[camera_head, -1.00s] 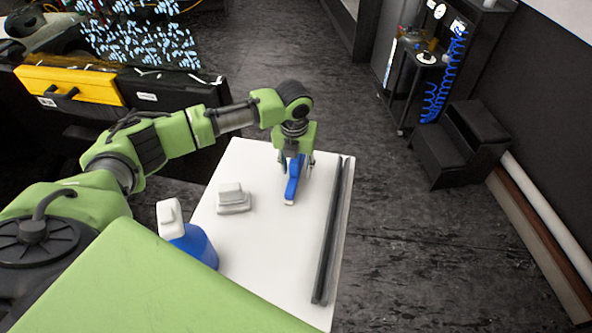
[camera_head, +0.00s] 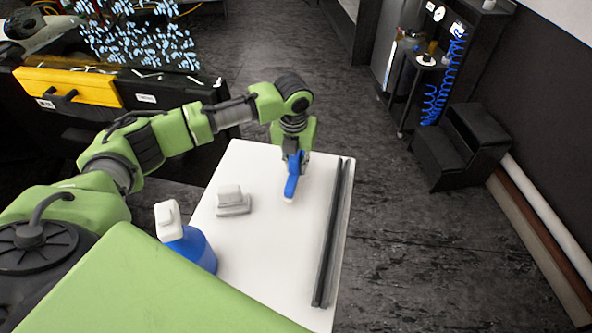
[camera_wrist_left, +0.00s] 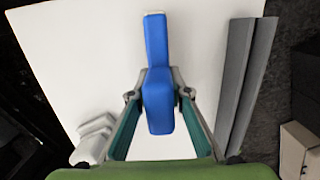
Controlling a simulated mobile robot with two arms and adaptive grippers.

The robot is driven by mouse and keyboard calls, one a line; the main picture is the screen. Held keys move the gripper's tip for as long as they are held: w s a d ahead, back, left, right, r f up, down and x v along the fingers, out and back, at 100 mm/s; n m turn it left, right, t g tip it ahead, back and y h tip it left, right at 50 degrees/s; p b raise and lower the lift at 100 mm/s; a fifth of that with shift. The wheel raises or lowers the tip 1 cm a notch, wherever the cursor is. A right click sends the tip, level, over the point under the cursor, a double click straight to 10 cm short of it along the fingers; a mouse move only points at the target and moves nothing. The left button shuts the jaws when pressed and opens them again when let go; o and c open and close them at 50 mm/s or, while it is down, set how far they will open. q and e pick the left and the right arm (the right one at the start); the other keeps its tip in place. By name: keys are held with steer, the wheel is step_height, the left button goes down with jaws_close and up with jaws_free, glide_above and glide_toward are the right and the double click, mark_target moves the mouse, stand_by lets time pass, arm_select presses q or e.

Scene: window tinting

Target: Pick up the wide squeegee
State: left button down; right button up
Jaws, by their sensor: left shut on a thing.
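The wide squeegee, a blue tool with a long handle (camera_head: 290,187), is at the far part of the white table (camera_head: 265,255). My left gripper (camera_head: 295,160) is above the table and shut on the squeegee. In the left wrist view the blue squeegee (camera_wrist_left: 158,100) lies between the two fingers of the left gripper (camera_wrist_left: 160,80), its narrow end pointing away. The gripper hides part of the squeegee in the head view. I cannot tell whether its lower end touches the table. My right gripper is not in view.
A small white-grey block-like item (camera_head: 232,203) and a blue bottle with a white top (camera_head: 193,250) stand on the left side of the table. Long dark bars (camera_head: 332,235) lie along its right edge. A black step stool (camera_head: 462,145) stands on the floor beyond.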

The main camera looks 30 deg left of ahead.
arm_select(q)
steer(key=s+a+r+b, duration=0.3)
steer(key=s+a+r, duration=0.5)
steer(key=s+r, duration=0.3)
steer(key=shift+s+r+b, duration=0.15)
steer(key=shift+s+b, duration=0.1)
steer(key=shift+b, duration=0.05)
